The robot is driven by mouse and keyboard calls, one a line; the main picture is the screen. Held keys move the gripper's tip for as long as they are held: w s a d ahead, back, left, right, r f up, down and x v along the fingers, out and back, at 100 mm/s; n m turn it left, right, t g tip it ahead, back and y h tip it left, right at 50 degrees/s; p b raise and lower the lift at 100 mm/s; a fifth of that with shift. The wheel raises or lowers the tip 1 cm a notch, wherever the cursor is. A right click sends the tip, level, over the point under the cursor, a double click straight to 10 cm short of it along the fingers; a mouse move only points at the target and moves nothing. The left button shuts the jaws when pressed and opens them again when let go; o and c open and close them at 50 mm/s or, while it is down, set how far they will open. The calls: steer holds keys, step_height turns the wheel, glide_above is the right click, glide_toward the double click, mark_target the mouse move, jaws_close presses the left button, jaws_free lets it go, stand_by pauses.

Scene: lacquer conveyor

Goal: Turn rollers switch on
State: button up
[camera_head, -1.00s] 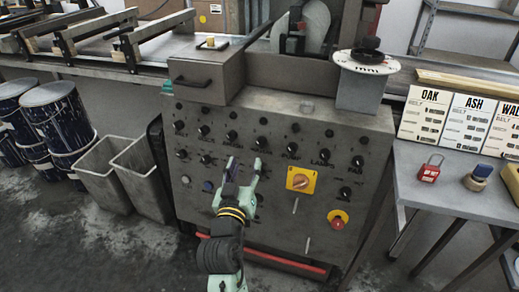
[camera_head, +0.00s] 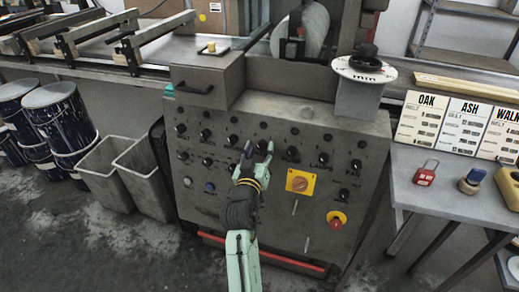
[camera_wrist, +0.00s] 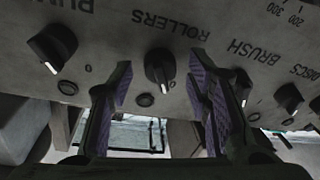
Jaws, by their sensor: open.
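The rollers switch (camera_wrist: 159,68) is a black rotary knob with a white pointer mark, under the upside-down word ROLLERS in the wrist view. Its mark is at the lower side in that picture, close to a printed 0. My gripper (camera_wrist: 160,92) is open, with one purple-padded finger on each side of the knob and a gap to both. I cannot tell how deep the fingertips reach. In the head view my gripper (camera_head: 257,150) is at the panel's upper knob row and partly covers the rollers area. A round dark button or lamp (camera_wrist: 146,99) sits below the knob in the wrist view.
The pump knob (camera_wrist: 52,47) and brush knob (camera_wrist: 242,85) flank the rollers switch closely. The grey control panel (camera_head: 270,205) also carries a yellow-plated rotary switch (camera_head: 299,183) and a red emergency button (camera_head: 336,222). Grey bins (camera_head: 147,177) stand at left, a table (camera_head: 440,195) at right.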

jaws_close()
stand_by(0.5)
steer(key=shift+f+m+b, duration=0.15)
steer(key=shift+m+b, duration=0.15)
steer(key=shift+b, duration=0.35)
steer(key=shift+f+m+h+b, duration=0.15)
steer(key=shift+m+h+b, duration=0.15)
steer(key=shift+m+b, duration=0.6)
steer(key=m+h+b, duration=0.1)
steer(key=m+b, duration=0.2)
steer(key=b, duration=0.3)
steer(key=shift+a+f, duration=0.1)
steer(key=m+h+b, duration=0.1)
steer(key=m+b, duration=0.3)
steer(key=b, duration=0.1)
steer(key=shift+m, duration=0.3)
steer(key=m+b, duration=0.2)
steer(key=m+h+b, duration=0.1)
steer(key=m+b, duration=0.1)
steer(key=shift+a+r+g, duration=0.1)
steer(key=shift+r+g, duration=0.25)
steer(key=shift+g, duration=0.05)
